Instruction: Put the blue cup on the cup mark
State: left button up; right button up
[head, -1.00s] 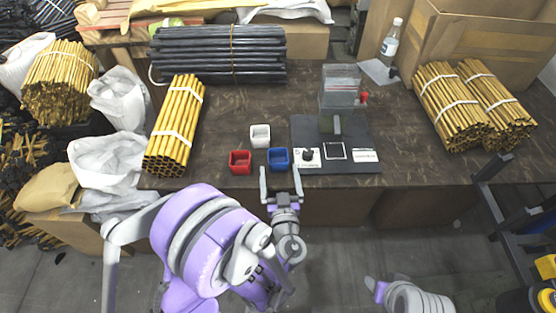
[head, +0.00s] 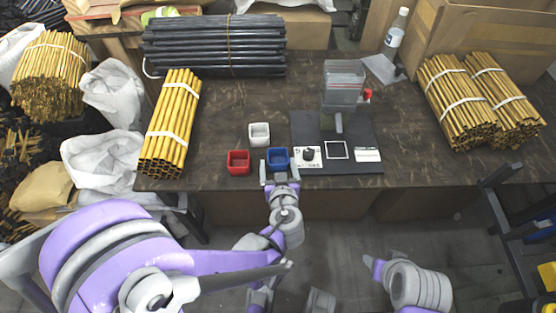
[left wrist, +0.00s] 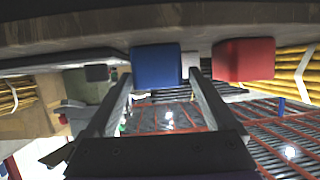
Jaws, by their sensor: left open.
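The blue cup (head: 278,157) stands upright on the dark table near its front edge. My left gripper (head: 280,172) is open at the cup's near side, its two fingers lined up with the cup's left and right sides. The left wrist view is upside down and shows the blue cup (left wrist: 156,66) just beyond and between the open fingertips; I cannot tell if they touch it. The cup mark (head: 336,150) is a white square outline on the black mat (head: 358,128), right of the cup, and it is empty.
A red cup (head: 238,161) stands left of the blue cup, and a white cup (head: 259,134) stands behind. A press (head: 343,85) with a red handle stands behind the mark. Rod bundles (head: 172,125) flank the table.

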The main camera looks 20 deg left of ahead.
aim_at(277, 152)
pick_arm(q)
jog(key=x, duration=0.3)
jog(key=b+x, duration=0.1)
jog(key=x, duration=0.2)
jog(key=shift+w+r, duration=0.1)
jog(key=shift+w, duration=0.25)
jog(key=shift+s+d+r, duration=0.1)
jog(key=c, duration=1.2)
